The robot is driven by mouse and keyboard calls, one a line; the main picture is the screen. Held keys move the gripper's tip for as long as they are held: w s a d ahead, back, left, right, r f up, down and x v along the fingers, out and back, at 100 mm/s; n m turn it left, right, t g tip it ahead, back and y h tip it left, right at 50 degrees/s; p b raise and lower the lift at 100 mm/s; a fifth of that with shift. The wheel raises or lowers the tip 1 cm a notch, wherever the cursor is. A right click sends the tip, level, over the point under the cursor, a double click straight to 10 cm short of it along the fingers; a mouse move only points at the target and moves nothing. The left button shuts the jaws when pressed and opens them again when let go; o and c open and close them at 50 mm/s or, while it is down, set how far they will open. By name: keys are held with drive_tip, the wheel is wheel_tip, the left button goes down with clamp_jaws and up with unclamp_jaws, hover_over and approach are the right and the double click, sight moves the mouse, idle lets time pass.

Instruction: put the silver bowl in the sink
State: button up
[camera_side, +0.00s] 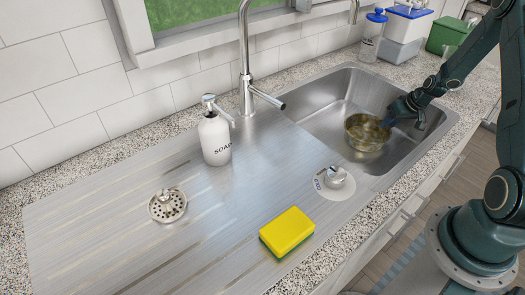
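A round metal bowl (361,141) with a brownish-gold inside is within the sink basin (331,99), toward its front. My gripper (392,119) reaches down into the basin from the right, at the bowl's right rim. The fingertips are small and partly hidden against the bowl, so I cannot tell whether they grip its rim or only lie close to it. I also cannot tell whether the bowl rests on the basin floor or hangs just above it.
A soap bottle (214,139), a drain strainer (167,205), a yellow-green sponge (287,232) and a round knob (335,178) are on the drainboard (110,235). The tall faucet (245,60) stands behind. A blue-capped jar (370,38) and containers (405,28) stand at the back right.

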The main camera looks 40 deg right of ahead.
drive_tip(key=v, duration=0.8)
drive_tip(key=shift+r, duration=0.2)
idle(0.4)
drive_tip(key=a+r+n, duration=0.3)
drive_tip(key=a+r, duration=1.6)
drive_tip(key=a, duration=0.1)
drive_tip(key=s+a+r+n, duration=0.1)
drive_tip(key=s+a+r, duration=0.2)
drive_tip(key=s+a, duration=0.4)
drive_tip(key=s+a+r+n, duration=0.1)
drive_tip(key=s+a+r, duration=0.2)
drive_tip(key=s+a, duration=0.3)
drive_tip(key=shift+s+a+t, duration=0.3)
drive_tip(key=shift+s+a, duration=0.05)
drive_tip(key=shift+s, duration=0.85)
